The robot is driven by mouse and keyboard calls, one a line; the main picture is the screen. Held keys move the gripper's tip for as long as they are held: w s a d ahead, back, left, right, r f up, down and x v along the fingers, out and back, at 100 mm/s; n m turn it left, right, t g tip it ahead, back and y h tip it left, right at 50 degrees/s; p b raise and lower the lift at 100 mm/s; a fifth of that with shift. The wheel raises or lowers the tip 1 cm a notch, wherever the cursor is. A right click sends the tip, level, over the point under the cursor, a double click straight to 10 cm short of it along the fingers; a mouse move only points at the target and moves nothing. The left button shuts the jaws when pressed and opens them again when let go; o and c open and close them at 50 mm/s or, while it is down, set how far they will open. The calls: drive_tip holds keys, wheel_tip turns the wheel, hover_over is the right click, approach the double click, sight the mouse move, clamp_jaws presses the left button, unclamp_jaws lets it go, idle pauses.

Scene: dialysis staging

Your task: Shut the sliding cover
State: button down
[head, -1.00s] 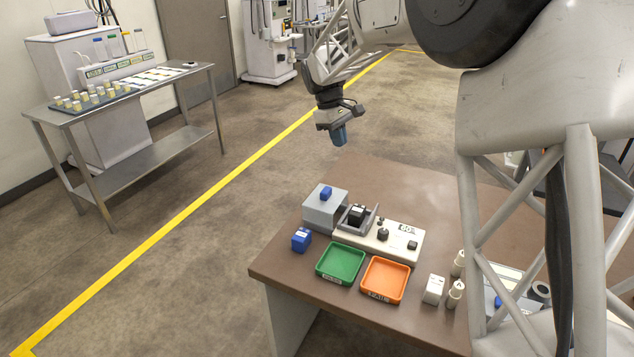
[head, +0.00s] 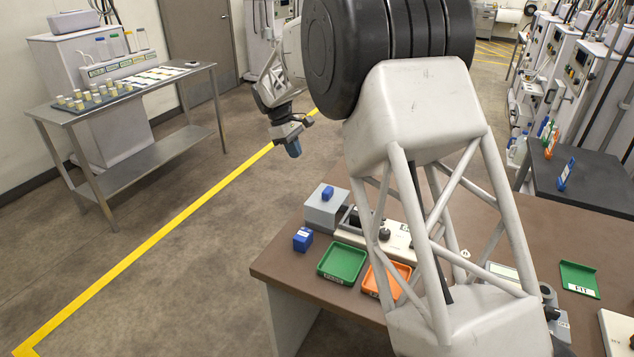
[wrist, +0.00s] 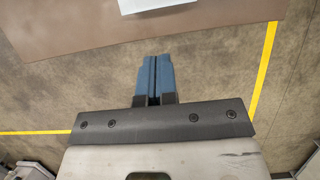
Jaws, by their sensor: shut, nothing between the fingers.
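The sliding cover looks to be the grey box-shaped piece (head: 327,211) with a blue handle (head: 327,193) on top. It sits at the left end of the pale device (head: 395,236) on the brown table. In the head view a second ago, an open grey bay with a black block showed to its right; my arm now partly hides that part. My gripper (head: 294,149) is in the air beyond the table's far left side, above and apart from the cover. Its blue fingers (wrist: 155,75) are together and empty in the wrist view.
A loose blue block (head: 302,239), a green tray (head: 342,262) and an orange tray (head: 378,281) lie in front of the device. Another green tray (head: 579,279) lies to the right. The table's left edge is close to the blue block. Floor lies beneath my gripper.

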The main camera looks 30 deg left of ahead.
drive_tip(key=shift+f, duration=0.1)
hover_over(318, 195)
drive_tip(key=a, duration=0.2)
wheel_tip(318, 195, down, 9)
drive_tip(key=shift+d, duration=0.85)
drive_tip(key=shift+d, duration=0.15)
drive_tip(key=d, duration=1.1)
drive_tip(key=shift+f, duration=0.1)
